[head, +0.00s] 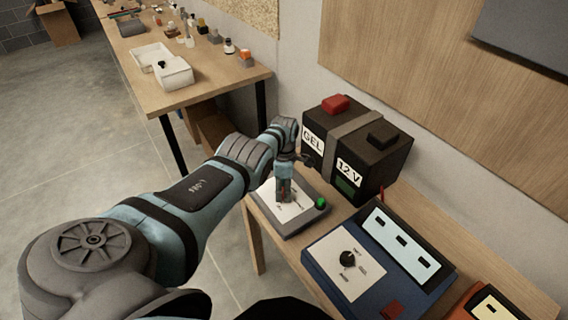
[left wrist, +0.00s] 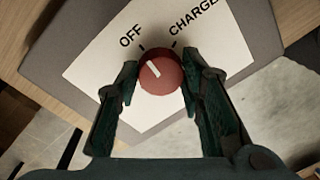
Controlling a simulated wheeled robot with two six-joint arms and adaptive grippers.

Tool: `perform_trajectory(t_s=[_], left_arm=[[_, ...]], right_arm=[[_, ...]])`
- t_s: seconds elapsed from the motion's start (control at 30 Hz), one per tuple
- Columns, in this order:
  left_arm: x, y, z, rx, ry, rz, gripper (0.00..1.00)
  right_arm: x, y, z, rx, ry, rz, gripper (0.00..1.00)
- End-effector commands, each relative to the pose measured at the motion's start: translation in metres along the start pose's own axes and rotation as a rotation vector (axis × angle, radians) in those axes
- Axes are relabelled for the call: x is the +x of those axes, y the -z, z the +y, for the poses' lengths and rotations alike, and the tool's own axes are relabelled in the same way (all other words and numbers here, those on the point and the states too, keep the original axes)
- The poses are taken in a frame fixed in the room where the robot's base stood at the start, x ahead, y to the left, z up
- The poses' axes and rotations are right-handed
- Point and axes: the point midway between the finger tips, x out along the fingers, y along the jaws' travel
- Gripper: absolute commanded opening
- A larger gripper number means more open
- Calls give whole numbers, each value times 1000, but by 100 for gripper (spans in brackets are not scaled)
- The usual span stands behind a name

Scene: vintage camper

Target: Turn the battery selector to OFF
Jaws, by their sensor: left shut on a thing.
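The battery selector is a red knob (left wrist: 160,72) with a white pointer line, on a white plate (left wrist: 100,62) printed OFF and CHARGE. The pointer slants up and left, roughly toward the OFF tick. My left gripper (left wrist: 158,82) has one finger on each side of the knob and is shut on it. In the head view the left gripper (head: 284,196) points down at the selector panel (head: 310,216), hiding the knob and part of the lettering. My right gripper is not in view.
A black battery (head: 350,190) marked GEL and 12 V stands behind the panel. A green button (head: 320,203) sits at the panel's right. A blue box (head: 325,262) with a black dial is to the right, then an orange device (head: 480,305). Another table (head: 150,90) stands behind.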

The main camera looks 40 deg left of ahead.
Motion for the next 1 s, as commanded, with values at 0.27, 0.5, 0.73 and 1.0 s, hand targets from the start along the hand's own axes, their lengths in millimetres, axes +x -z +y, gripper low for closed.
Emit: perform_trajectory(t_s=[0.27,0.5,0.73,1.0], left_arm=[[-1,0,1,-91,-3,-6,7],[-1,0,1,-109,-3,-8,7],[-1,0,1,-109,-3,-8,7],[0,0,1,-108,-1,-7,55]], right_arm=[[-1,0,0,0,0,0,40],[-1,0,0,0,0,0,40],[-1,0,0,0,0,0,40],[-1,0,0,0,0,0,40]])
